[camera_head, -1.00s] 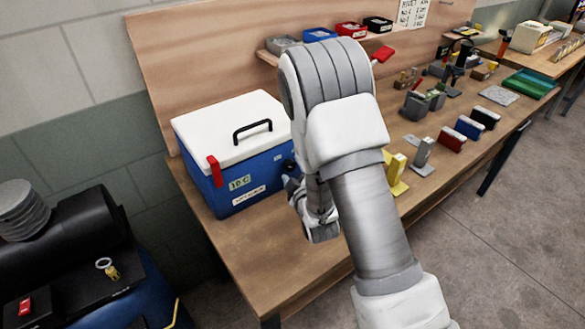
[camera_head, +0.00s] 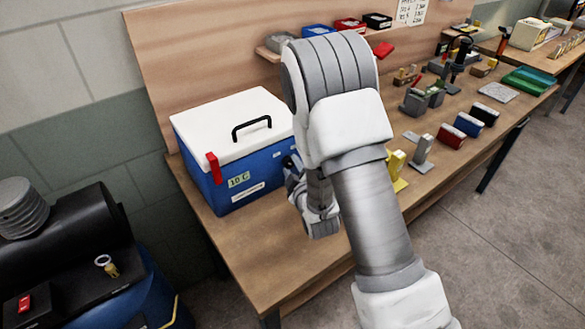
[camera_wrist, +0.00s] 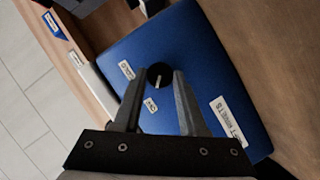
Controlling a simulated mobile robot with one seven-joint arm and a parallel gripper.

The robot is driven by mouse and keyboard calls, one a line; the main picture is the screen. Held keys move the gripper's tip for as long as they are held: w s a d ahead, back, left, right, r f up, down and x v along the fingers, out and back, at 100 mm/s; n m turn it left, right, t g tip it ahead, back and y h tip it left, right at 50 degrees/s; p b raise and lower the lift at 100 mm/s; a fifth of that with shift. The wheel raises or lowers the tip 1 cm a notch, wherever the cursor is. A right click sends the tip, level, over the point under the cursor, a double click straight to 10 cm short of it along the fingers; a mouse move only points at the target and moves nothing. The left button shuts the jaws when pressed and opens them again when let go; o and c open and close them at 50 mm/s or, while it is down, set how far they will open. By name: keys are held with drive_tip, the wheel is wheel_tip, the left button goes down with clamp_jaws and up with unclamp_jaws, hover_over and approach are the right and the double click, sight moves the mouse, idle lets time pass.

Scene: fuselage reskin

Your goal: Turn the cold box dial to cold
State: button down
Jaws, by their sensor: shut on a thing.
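The cold box (camera_head: 232,190) is a blue chest with a white lid, a black handle and a red latch. It stands on the left end of the wooden bench, closed. In the wrist view its blue side (camera_wrist: 205,60) carries a small round black dial (camera_wrist: 159,72) with a pale pointer line. Two small white labels sit beside the dial, too small to read surely. My gripper (camera_wrist: 158,76) is shut on the dial, one finger on each side.
My arm covers the middle of the head view. A yellow bracket (camera_head: 397,168) and a grey one (camera_head: 423,152) stand right of it on the bench (camera_head: 275,262). Red, blue and black bins stand farther right. A shelf with small bins hangs behind.

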drive_tip(key=m, duration=0.1)
drive_tip(key=m+g+y+b, duration=0.1)
drive_tip(key=m+g+b, duration=0.1)
drive_tip(key=shift+w+d+r+m+y, duration=0.15)
drive_tip(key=shift+d+m+y, duration=0.15)
drive_tip(key=shift+m, duration=0.1)
drive_tip(key=shift+w+d+r+m+g+y, duration=0.1)
drive_tip(key=shift+m+g+y, duration=0.2)
drive_tip(key=shift+m, duration=0.25)
drive_tip(key=shift+r+m+g+y, duration=0.1)
drive_tip(key=shift+m+g+y, duration=0.2)
drive_tip(key=shift+m, duration=0.25)
drive_tip(key=m+y+p, duration=0.1)
drive_tip(key=p, duration=0.1)
drive_tip(key=m+g+y+p, duration=0.1)
drive_tip(key=m+p, duration=0.1)
drive_tip(key=shift+w+d+r+m, duration=0.1)
drive_tip(key=shift+d+m, duration=0.05)
drive_tip(key=shift+m, duration=0.15)
drive_tip(key=shift+w+f+m+g+y+p, duration=0.1)
drive_tip(key=shift+f+m+g+y+p, duration=0.15)
drive_tip(key=shift+m+g+y+p, duration=0.75)
drive_tip(key=shift+t+p, duration=0.4)
drive_tip(key=shift+p, duration=0.3)
drive_tip(key=shift+c, duration=2.3)
unclamp_jaws()
